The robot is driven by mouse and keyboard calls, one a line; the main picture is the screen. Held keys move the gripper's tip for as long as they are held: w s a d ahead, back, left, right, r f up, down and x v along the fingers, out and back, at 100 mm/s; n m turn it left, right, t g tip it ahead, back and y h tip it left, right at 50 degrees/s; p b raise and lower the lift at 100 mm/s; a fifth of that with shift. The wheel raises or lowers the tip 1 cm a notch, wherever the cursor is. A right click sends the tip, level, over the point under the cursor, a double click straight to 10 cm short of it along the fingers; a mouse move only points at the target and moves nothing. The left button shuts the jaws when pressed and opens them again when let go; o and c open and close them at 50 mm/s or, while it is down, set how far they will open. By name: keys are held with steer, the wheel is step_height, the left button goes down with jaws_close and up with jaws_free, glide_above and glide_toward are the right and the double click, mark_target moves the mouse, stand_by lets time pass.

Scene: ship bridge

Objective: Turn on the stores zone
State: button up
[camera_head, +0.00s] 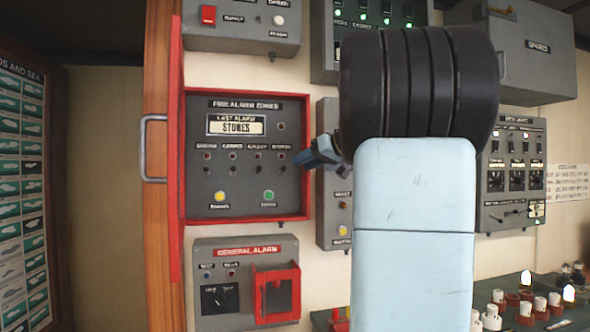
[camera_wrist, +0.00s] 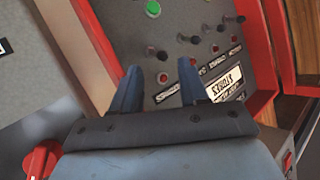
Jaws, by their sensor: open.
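The grey fire alarm zones panel (camera_head: 238,195) sits inside a red frame in the head view. Its display window (camera_head: 236,124) reads "STORES". Below is a row of labelled zones, each with a small lamp above a dark switch; the stores switch (camera_head: 282,170) appears to be the rightmost. In the wrist view the panel is turned over, and this switch (camera_wrist: 155,52) lies just beyond my fingertips, with a dark red lamp (camera_wrist: 163,78) between them. My gripper (camera_head: 308,157) is open and empty at the panel's right edge; its blue fingers also show in the wrist view (camera_wrist: 161,68).
The red frame's right edge (camera_head: 306,190) is close to my gripper. A yellow button (camera_head: 221,197) and a green button (camera_head: 268,196) sit below the switches. A grey box (camera_head: 333,215) is right of the panel, partly behind my arm. A general alarm box (camera_head: 222,270) is below.

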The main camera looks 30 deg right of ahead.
steer(key=v, duration=0.7)
steer(key=shift+s, duration=0.1)
steer(key=s+a+f+m+g+h, duration=0.1)
steer(key=s+a+f+g, duration=0.25)
steer(key=a+f, duration=0.45)
steer(key=s+a+f+g, duration=0.2)
steer(key=s+a+f, duration=0.2)
steer(key=a+f, duration=0.5)
steer(key=s+a+f+h, duration=0.2)
steer(key=s+a+f, duration=0.2)
steer(key=s+f, duration=0.2)
steer(key=s+a+f+g+h, duration=0.1)
steer(key=s+a+f+h, duration=0.1)
steer(key=s+a+f, duration=0.3)
step_height(320, 180, down, 2)
steer(key=s, duration=0.2)
steer(key=shift+s, duration=0.25)
steer(key=shift+f+g, duration=0.1)
steer(key=shift+g, duration=0.15)
